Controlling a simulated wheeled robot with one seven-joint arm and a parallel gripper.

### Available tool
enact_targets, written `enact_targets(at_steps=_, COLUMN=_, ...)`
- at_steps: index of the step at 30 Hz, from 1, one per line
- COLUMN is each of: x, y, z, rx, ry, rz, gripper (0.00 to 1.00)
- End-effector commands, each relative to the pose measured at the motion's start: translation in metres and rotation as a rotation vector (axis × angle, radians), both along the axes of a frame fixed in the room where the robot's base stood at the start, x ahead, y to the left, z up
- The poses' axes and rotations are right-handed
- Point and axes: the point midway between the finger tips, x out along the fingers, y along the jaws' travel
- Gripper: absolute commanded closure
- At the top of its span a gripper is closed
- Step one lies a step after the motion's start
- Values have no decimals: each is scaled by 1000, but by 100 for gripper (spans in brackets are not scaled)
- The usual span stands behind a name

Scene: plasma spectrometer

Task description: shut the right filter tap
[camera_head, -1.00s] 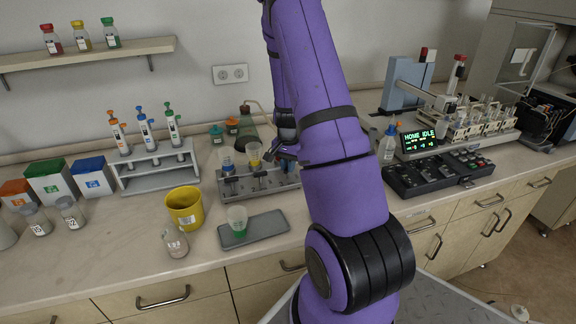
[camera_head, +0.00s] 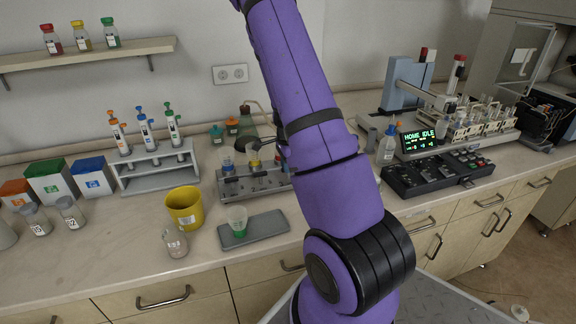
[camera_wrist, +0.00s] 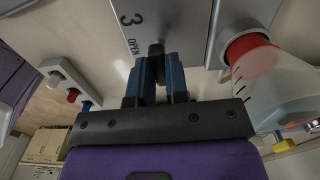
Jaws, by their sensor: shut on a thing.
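The filter manifold (camera_head: 236,190) is a grey metal stand on the bench, with small dark taps along its front and cups on top. My arm hides its right end in the head view. In the wrist view its grey face (camera_wrist: 185,20) fills the top and carries the marks "3" and "OPEN". The right filter tap (camera_wrist: 156,48) is a dark handle beside the "OPEN" mark. My gripper (camera_wrist: 160,70) has two blue fingers, shut on this tap from both sides. Its turned position is hard to tell. The fingers are mostly hidden in the head view.
A yellow beaker (camera_head: 184,212) and a grey tray (camera_head: 266,226) with a green-bottomed cup (camera_head: 238,218) stand in front of the manifold. A pipette rack (camera_head: 158,168) is to its left. A clear vessel with a red band (camera_wrist: 285,85) is close on the gripper's right.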

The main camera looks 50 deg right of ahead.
Motion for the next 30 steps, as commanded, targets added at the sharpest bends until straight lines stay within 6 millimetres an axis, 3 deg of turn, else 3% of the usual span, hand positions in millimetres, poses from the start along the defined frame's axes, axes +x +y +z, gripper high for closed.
enact_targets(at_steps=20, x=1, y=0, z=0, rx=0, ry=-1, rz=-59, gripper=100)
enact_targets(at_steps=21, x=1, y=0, z=0, rx=0, ry=-1, rz=-59, gripper=78)
enact_targets(at_steps=24, x=0, y=0, z=0, rx=0, ry=-1, rz=-59, gripper=60)
enact_targets(at_steps=30, x=0, y=0, z=0, rx=0, ry=0, rz=-58, gripper=60)
